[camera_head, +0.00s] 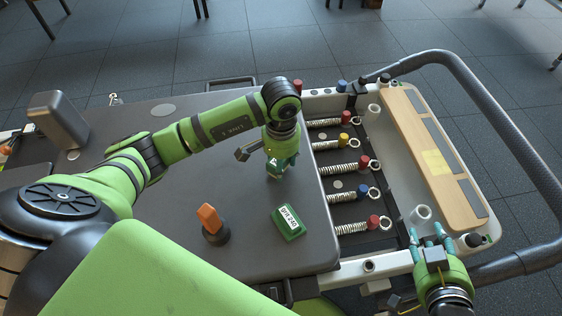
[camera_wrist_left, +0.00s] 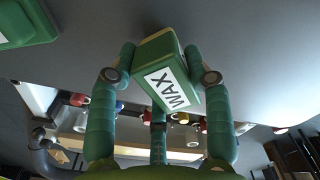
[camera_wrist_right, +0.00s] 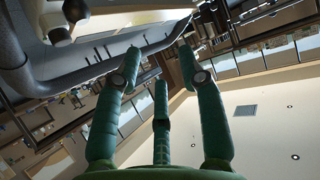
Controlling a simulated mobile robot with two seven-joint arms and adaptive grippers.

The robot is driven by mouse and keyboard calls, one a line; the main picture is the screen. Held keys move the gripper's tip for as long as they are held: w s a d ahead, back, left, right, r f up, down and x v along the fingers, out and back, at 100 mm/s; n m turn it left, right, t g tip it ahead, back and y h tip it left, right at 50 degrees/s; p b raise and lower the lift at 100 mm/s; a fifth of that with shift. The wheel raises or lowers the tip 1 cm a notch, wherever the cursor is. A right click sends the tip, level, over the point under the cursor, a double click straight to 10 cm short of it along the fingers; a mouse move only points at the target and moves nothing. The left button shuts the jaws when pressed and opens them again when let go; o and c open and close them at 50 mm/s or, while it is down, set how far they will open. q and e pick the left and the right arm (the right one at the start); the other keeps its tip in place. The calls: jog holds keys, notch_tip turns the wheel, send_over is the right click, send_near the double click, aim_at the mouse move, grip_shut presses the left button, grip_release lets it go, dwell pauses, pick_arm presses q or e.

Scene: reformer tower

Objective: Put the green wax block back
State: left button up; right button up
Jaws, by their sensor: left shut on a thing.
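The green wax block (camera_wrist_left: 163,66), with a white label reading WAX, is between the fingers of my left gripper (camera_wrist_left: 157,78) in the left wrist view. That gripper is shut on it; the block appears tilted. In the head view my left gripper (camera_head: 275,168) points down over the right part of the grey top, and the block is hardly distinguishable from the green fingers. My right gripper (camera_head: 430,238) is at the lower right by the frame's corner. In the right wrist view its fingers (camera_wrist_right: 157,75) are apart with nothing between them.
Another green block (camera_head: 289,222) with a white label lies on the grey tabletop (camera_head: 150,215). An orange-topped piece (camera_head: 210,222) stands left of it. A reformer with springs (camera_head: 345,169), a tan wooden board (camera_head: 430,155) and a curved dark rail (camera_head: 490,110) is at right.

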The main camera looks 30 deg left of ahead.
jog(key=shift+w+a+r, duration=0.1)
jog(key=shift+w+r, duration=0.05)
jog(key=shift+r, duration=0.05)
pick_arm(q)
jog(key=shift+f, duration=0.1)
jog(key=o, duration=1)
pick_arm(e)
jog(key=shift+w+a+r+t+y, duration=0.2)
jog(key=shift+w+r+t+y, duration=0.1)
jog(key=shift+r+t, duration=0.25)
pick_arm(q)
notch_tip(320, 180, up, 5)
jog(key=shift+f+p, duration=0.15)
jog(key=shift+p, duration=0.45)
notch_tip(320, 180, up, 6)
jog(key=shift+r+p, duration=0.25)
jog(key=shift+p, duration=0.35)
jog(key=shift+r, duration=0.55)
pick_arm(e)
jog(key=s+d+f+g+h, duration=0.1)
jog(key=s+d+f+g, duration=0.1)
jog(key=s+f+g, duration=0.2)
jog(key=s+d+f+m+g+h, duration=0.1)
jog(key=s+d+f+g, duration=0.2)
jog(key=s+f+g, duration=0.2)
jog(key=shift+s+d+f+h, duration=0.35)
jog(key=shift+s+f, duration=0.1)
jog(key=shift+s, duration=1.4)
